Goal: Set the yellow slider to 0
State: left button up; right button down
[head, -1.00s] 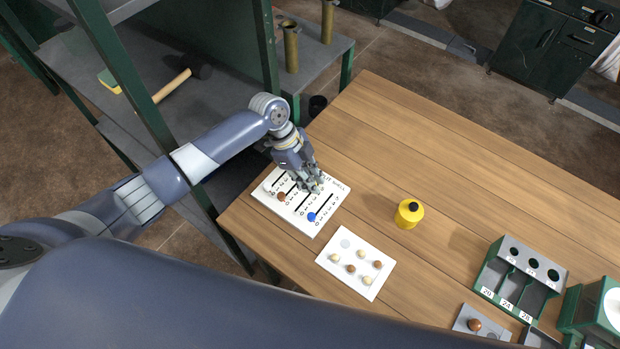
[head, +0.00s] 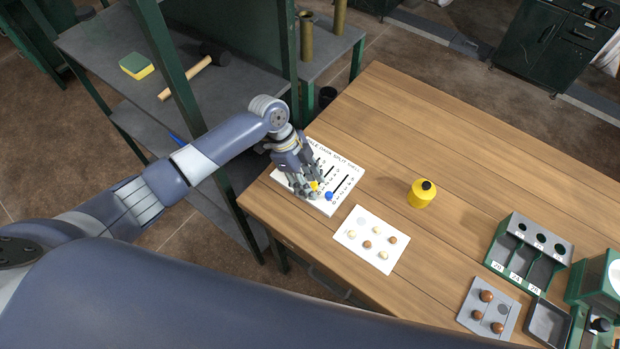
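The white slider board (head: 347,176) lies on the wooden table near its left corner, with black slots and printed numbers. The yellow slider (head: 314,186) shows as a small patch between or just beside the fingers of my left gripper (head: 308,190). The blue slider (head: 329,196) sits to the right of the fingers, near the board's lower edge. My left gripper points down over the board and hides its left part. I cannot tell whether the fingers hold the yellow slider. My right gripper is out of view.
A white card (head: 352,246) with small balls lies in front of the board. A green rack (head: 527,252) and a grey tray (head: 490,303) are farther right.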

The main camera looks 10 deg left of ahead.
pick_arm(q)
jog(key=shift+w+r, duration=0.15)
jog(key=shift+w, duration=0.1)
jog(key=v, duration=1.1)
jog(key=shift+a+r, duration=0.25)
jog(key=shift+r, duration=0.1)
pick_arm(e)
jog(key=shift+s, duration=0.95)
pick_arm(q)
jog(key=shift+s, duration=0.15)
